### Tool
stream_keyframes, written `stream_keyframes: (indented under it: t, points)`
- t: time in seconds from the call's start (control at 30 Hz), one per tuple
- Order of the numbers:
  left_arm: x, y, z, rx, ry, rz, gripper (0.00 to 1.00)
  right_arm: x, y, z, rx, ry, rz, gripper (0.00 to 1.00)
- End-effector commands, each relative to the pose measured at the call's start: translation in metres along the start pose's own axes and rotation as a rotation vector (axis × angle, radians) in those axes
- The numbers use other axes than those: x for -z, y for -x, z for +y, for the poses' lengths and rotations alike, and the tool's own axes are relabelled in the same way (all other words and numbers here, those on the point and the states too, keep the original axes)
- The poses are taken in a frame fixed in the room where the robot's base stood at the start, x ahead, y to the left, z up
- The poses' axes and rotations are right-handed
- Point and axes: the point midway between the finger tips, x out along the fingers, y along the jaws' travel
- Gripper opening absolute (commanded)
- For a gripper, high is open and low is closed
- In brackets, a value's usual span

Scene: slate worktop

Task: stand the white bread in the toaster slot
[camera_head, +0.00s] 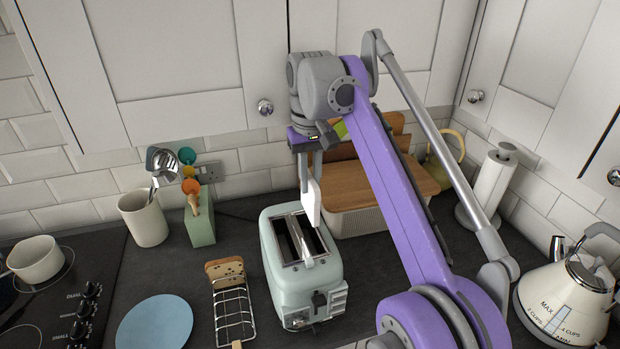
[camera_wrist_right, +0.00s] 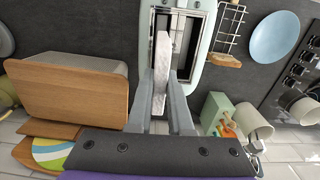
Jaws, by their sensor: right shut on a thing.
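The white bread (camera_head: 313,203) is a pale slice held upright and edge-on by my right gripper (camera_head: 306,172). It hangs over the far end of the mint-green toaster (camera_head: 279,275), near its right slot. In the right wrist view the bread (camera_wrist_right: 161,58) sits between the two grey fingers of my right gripper (camera_wrist_right: 160,88), and its far end overlaps the toaster (camera_wrist_right: 207,42) opening. The toaster's two long slots look empty in the head view. I cannot tell whether the bread's lower edge touches the toaster. My left gripper is not in view.
A wire rack (camera_head: 233,310) with brown bread stands left of the toaster, beside a blue plate (camera_head: 155,325). A bread bin (camera_head: 360,219) with a wooden lid stands behind right. A green block (camera_head: 199,228) and utensil pot (camera_head: 145,222) stand behind left. A kettle (camera_head: 566,295) is far right.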

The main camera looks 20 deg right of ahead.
Motion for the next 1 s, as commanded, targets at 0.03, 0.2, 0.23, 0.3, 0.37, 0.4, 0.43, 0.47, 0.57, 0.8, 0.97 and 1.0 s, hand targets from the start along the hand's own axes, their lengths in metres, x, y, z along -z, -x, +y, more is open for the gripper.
stream_keyframes:
  t: [0.03,0.2,0.23,0.3,0.37,0.4,0.43,0.47,0.57,0.8,0.97,1.0]
  points:
    - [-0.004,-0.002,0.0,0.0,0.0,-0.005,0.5,0.0,-0.006,0.0,0.0,0.0,-0.002,0.0]
    - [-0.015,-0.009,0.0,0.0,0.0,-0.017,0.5,-0.001,-0.024,0.0,0.0,0.0,-0.003,0.0]
    - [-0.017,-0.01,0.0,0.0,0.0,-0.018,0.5,-0.001,-0.028,0.0,0.0,0.0,-0.003,0.0]
    - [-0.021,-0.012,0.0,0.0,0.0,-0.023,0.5,-0.001,-0.035,0.0,0.0,0.0,-0.004,0.0]
    - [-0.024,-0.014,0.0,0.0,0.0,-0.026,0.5,-0.001,-0.041,0.0,0.0,0.0,-0.004,0.0]
    - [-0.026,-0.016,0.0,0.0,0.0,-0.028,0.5,-0.001,-0.044,0.0,0.0,0.0,-0.004,0.0]
    - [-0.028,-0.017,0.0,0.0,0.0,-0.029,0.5,-0.001,-0.048,0.0,0.0,0.0,-0.004,0.0]
    - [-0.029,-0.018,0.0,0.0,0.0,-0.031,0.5,-0.001,-0.05,0.0,0.0,0.0,-0.004,0.0]
    - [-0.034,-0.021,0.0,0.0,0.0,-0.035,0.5,-0.001,-0.06,0.0,0.0,0.0,-0.003,0.0]
    - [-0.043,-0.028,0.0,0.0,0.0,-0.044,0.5,-0.001,-0.079,0.0,0.0,0.0,-0.002,0.0]
    - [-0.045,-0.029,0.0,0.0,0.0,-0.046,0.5,0.0,-0.086,0.0,0.0,0.0,-0.001,0.0]
    - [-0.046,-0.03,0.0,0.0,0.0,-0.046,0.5,0.0,-0.086,0.0,0.0,0.0,-0.001,0.0]
